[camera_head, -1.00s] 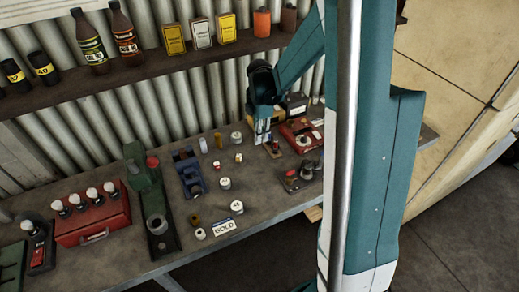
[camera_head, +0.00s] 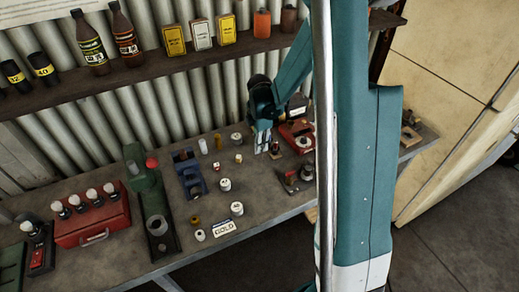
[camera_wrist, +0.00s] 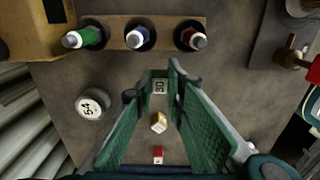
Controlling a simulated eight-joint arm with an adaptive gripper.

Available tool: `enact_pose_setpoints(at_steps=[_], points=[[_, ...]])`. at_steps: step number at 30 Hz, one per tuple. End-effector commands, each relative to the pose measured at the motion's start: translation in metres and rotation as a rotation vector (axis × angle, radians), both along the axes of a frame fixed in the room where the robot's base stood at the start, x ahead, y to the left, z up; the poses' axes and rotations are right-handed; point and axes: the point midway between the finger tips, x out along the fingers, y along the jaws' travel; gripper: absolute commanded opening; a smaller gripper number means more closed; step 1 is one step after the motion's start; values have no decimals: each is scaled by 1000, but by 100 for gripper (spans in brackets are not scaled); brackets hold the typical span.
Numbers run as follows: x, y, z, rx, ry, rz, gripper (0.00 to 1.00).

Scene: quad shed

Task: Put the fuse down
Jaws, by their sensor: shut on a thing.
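My gripper (camera_head: 262,148) is low over the right part of the bench in the head view. A small gold-and-white piece (camera_wrist: 159,123) and a small red-and-white piece (camera_wrist: 157,155) show between the fingers, apart from the tips.
A block (camera_wrist: 118,43) with green, blue and red-marked pieces lies just past the fingertips. A white round-topped piece (camera_wrist: 93,103) stands to the left. The red tray (camera_head: 300,143) is right of my gripper. Bare bench (camera_head: 265,188) shows in front.

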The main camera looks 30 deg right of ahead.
Motion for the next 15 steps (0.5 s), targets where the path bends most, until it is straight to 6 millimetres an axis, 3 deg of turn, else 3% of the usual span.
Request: enact_pose_setpoints(at_steps=[6, 15], points=[[1, 0, -20, 0, 0, 0, 6], [0, 0, -24, 0, 0, 0, 6]])
